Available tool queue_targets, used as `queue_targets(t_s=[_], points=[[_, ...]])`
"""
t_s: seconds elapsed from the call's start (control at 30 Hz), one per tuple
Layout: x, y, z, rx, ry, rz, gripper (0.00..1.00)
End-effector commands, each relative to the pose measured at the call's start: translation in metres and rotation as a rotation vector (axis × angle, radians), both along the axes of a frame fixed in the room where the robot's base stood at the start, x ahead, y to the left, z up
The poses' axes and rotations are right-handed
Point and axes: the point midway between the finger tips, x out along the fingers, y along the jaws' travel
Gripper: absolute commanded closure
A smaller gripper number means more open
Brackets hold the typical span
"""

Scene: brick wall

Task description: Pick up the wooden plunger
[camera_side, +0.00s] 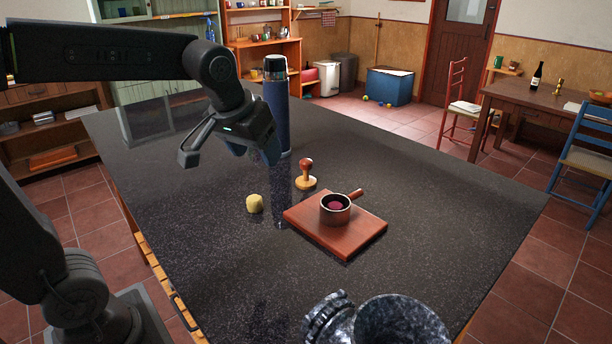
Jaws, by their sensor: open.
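The wooden plunger (306,175) stands upright on the dark speckled counter, with a reddish-brown knob and a wide pale wooden base. It is behind the wooden board, near the middle of the counter. My gripper (228,157) is above the counter, to the left of the plunger and apart from it. The gripper is open, and I see nothing between its fingers. One finger is partly hidden by the gripper body.
A tall blue bottle (276,110) stands just behind my gripper. A yellow lump (254,204) lies left of the wooden board (352,246), which bears a small pot (335,209). A dark speckled mortar-like vessel (402,322) is at the front edge. The counter's left side is clear.

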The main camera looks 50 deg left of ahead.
Motion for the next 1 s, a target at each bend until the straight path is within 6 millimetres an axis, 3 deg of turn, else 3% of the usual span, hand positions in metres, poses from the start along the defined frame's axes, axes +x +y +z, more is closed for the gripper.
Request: queue_targets(t_s=[0.03, 0.2, 0.4, 0.6, 0.77, 1.0], points=[[0.025, 0.009, -0.001, -0.002, 0.015, 0.052, 0.34], [0.098, 0.040, -0.012, -0.006, 0.034, 0.225, 0.34], [0.164, 0.075, -0.040, -0.006, 0.042, 0.397, 0.34], [0.193, 0.093, -0.060, -0.005, 0.041, 0.482, 0.34], [0.199, 0.099, -0.075, -0.004, 0.043, 0.494, 0.34], [0.211, 0.111, -0.118, -0.005, 0.044, 0.493, 0.34]])
